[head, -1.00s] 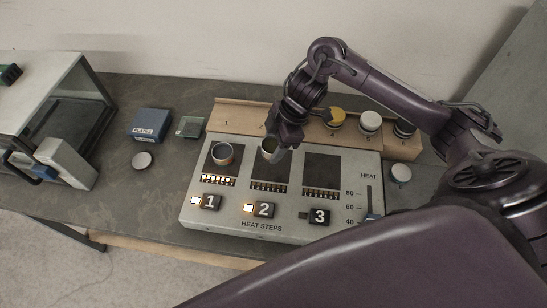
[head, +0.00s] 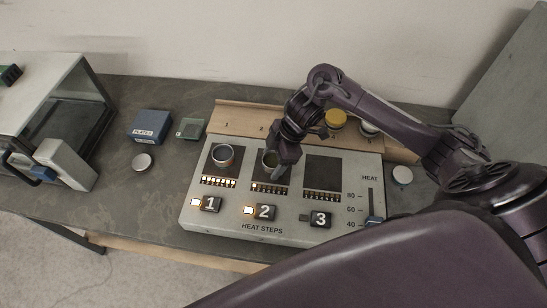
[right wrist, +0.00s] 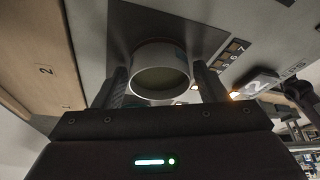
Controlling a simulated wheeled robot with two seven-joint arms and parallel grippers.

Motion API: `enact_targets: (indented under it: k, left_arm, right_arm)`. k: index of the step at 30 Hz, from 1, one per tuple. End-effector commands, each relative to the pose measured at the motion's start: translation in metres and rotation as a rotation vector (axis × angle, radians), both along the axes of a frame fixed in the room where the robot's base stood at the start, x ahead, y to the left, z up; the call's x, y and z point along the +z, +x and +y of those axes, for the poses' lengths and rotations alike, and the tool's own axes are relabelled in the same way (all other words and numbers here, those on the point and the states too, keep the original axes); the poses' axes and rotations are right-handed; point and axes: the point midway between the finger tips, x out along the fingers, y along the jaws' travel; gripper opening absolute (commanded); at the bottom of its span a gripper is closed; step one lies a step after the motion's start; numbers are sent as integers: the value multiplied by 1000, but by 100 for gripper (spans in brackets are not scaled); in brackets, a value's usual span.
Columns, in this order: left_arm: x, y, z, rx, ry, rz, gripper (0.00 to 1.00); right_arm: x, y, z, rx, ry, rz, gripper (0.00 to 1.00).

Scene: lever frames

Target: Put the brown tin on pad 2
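The brown tin (head: 269,160) is an open metal cup with a dull olive-brown inside. It stands upright over the dark square of pad 2 (head: 283,158), partly hidden by my right gripper (head: 279,168). My left gripper is not in view.
Another tin (head: 223,155) stands on pad 1. Pad 3 (head: 323,171) is empty. Lamps by 1 and 2 glow. A blue box (head: 150,125) and open-fronted case (head: 55,105) are left.

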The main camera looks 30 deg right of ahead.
Motion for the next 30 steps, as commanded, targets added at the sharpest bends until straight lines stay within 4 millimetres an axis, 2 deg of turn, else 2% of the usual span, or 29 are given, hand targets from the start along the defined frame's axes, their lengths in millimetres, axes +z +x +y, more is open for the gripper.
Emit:
enact_targets:
  k: [9,14,17,24,30]
  left_arm:
    - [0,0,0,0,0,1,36]
    - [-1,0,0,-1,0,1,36]
    - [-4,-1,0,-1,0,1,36]
    - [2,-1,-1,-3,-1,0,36]
    - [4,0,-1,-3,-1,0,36]
  right_arm:
    - [1,0,0,0,0,-1,75]
    - [10,0,-3,2,-1,-4,75]
    - [25,-1,-10,2,-3,-6,75]
    - [76,-6,-30,0,-6,-5,75]
    - [105,-9,-41,-1,-3,-3,75]
